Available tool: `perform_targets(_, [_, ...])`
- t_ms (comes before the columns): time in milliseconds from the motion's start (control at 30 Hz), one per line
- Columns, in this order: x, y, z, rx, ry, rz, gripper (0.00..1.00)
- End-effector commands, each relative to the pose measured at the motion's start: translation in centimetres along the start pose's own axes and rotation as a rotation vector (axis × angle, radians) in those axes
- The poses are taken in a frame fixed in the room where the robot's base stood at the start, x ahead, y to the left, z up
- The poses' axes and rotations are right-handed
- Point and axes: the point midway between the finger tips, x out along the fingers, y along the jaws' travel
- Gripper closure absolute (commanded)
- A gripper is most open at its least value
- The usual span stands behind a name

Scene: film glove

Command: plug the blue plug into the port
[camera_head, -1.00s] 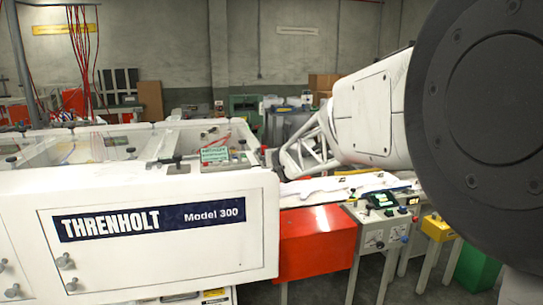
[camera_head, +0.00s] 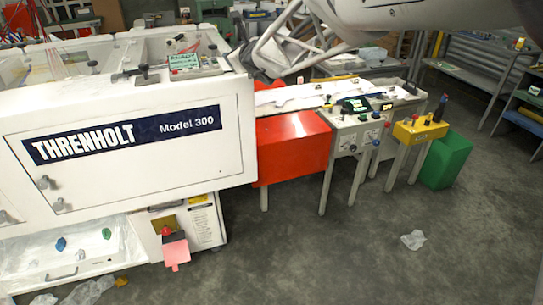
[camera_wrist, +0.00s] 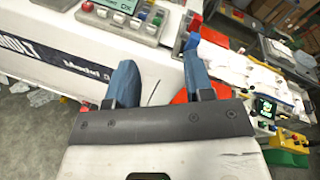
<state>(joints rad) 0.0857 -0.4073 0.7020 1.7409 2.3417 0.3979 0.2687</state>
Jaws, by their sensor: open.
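A small blue piece (camera_head: 61,244), which looks like the blue plug, lies in a clear-sided tray at the lower left of the head view. It is too small to make out its shape. I cannot pick out the port with certainty in either view. My gripper (camera_wrist: 158,62) shows in the wrist view with its two blue-grey fingers wide apart and nothing between them. It is above the white Threnholt machine (camera_head: 215,160), well away from the blue piece. The blue piece does not show in the wrist view.
A green piece (camera_head: 107,233) lies near the blue one. A red box (camera_head: 293,148), a control stand (camera_head: 350,135) and a yellow box (camera_head: 420,131) stand to the right.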

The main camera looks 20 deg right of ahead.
Motion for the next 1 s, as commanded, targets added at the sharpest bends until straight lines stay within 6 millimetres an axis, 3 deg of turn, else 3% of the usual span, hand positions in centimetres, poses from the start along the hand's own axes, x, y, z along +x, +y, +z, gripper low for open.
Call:
perform_targets(200, [-4.4, 3.8, 2.0, -0.307, -0.048, 0.141, 0.52])
perform_targets(467, [-10.0, 8.6, 2.5, -0.661, -0.100, 0.326, 0.52])
perform_targets(767, [-17.4, 13.8, 0.8, -1.057, -0.150, 0.565, 0.52])
perform_targets(1000, [-23.7, 17.0, -2.3, -1.361, -0.173, 0.774, 0.52])
